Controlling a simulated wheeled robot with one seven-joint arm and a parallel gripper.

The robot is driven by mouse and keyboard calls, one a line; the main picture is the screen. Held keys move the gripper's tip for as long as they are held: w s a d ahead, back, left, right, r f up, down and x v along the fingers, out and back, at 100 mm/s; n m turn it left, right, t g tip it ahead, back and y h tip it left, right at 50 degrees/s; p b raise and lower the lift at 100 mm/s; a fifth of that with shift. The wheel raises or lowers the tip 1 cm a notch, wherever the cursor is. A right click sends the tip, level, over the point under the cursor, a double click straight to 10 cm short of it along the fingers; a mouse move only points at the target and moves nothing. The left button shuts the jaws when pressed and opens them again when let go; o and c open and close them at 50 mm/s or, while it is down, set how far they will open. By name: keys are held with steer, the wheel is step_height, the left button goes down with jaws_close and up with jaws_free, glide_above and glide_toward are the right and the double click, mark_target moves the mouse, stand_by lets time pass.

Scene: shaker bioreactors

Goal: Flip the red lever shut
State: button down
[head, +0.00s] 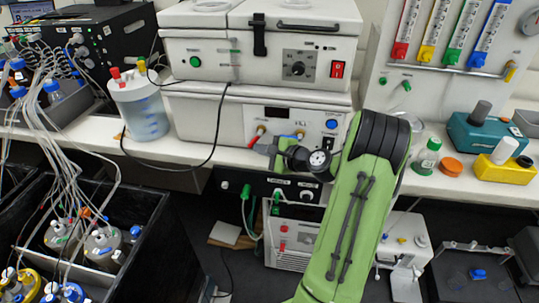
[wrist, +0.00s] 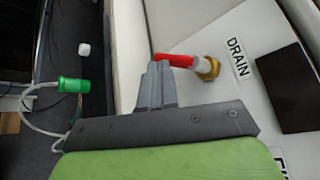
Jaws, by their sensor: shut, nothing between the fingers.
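The red lever (wrist: 176,60) is in the wrist view, on a brass valve fitting (wrist: 208,68) on a white panel, right next to the DRAIN label (wrist: 238,58). The lever sticks out from the fitting toward the left. My gripper (wrist: 157,66) is shut and empty, its tips right at the lever's free end; I cannot tell whether they touch. In the head view my gripper (head: 269,149) is at the front of the lower white unit, just below a small red piece (head: 260,131) that looks like the same lever.
A blue-handled valve (head: 299,134) is just right of the red one. A white-lidded jar (head: 138,104) stands left of the unit (head: 205,115). Below the bench edge, a green connector (wrist: 73,86) with a clear hose is left of my gripper in the wrist view.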

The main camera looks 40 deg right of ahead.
steer(key=shift+w+a, duration=0.35)
steer(key=shift+w+a+p, duration=0.35)
steer(key=shift+w+p, duration=0.15)
steer(key=shift+p, duration=0.55)
stand_by(0.5)
